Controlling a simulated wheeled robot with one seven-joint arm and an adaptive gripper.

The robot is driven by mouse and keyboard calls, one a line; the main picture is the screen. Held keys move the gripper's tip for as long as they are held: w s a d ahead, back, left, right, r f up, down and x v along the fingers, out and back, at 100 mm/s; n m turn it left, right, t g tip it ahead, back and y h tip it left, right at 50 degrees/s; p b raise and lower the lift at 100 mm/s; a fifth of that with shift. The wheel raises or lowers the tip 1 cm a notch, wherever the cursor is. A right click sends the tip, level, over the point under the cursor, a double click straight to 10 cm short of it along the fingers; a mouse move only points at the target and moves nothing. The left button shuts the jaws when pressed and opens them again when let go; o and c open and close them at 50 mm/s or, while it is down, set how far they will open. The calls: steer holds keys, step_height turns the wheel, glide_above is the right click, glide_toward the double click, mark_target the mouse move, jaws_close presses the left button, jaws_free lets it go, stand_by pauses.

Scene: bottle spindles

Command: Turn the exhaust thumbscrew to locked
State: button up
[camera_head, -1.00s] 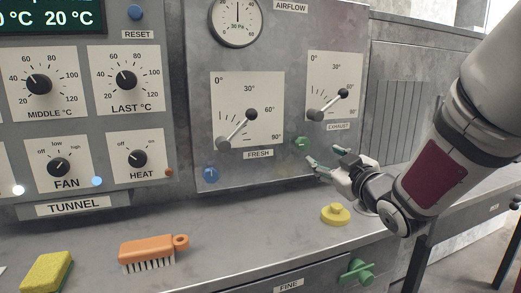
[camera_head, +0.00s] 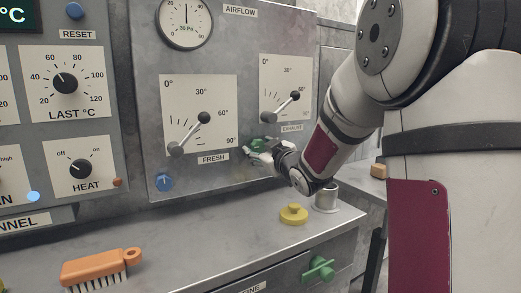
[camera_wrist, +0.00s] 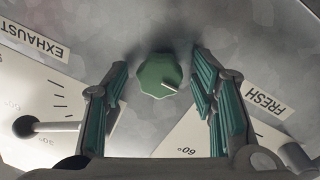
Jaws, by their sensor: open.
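The green exhaust thumbscrew (camera_wrist: 158,77) is a faceted knob with a short white mark, on the grey airflow panel (camera_head: 225,55) below the EXHAUST label. In the wrist view it sits between the two teal-padded fingers of my gripper (camera_wrist: 161,66), with a gap on each side. My gripper (camera_head: 257,152) is open at the panel in the head view, where it partly covers the thumbscrew (camera_head: 266,143). The white mark points to the lower right in the wrist view. The locked position is not labelled in view.
The exhaust lever (camera_head: 282,106) is just above the thumbscrew; the fresh lever (camera_head: 190,133) is to its left. A blue knob (camera_head: 164,183) is lower left. A yellow knob-like piece (camera_head: 293,214), a metal cup (camera_head: 326,197) and an orange brush (camera_head: 98,268) are on the counter.

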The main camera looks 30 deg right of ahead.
steer(key=c, duration=1.1)
steer(key=shift+c, duration=0.2)
steer(key=m+p, duration=0.3)
steer(key=m, duration=0.1)
steer(key=shift+r+m, duration=0.1)
steer(key=shift+m, duration=0.2)
steer(key=m+p, duration=0.4)
steer(key=shift+g+y, duration=0.3)
steer(key=shift+g, duration=0.1)
steer(key=m+p, duration=0.4)
steer(key=shift+m, duration=0.3)
steer(key=m+y+p, duration=0.1)
steer(key=m+p, duration=0.2)
steer(key=p, duration=0.1)
steer(key=shift+m, duration=0.4)
steer(key=shift+p, duration=0.3)
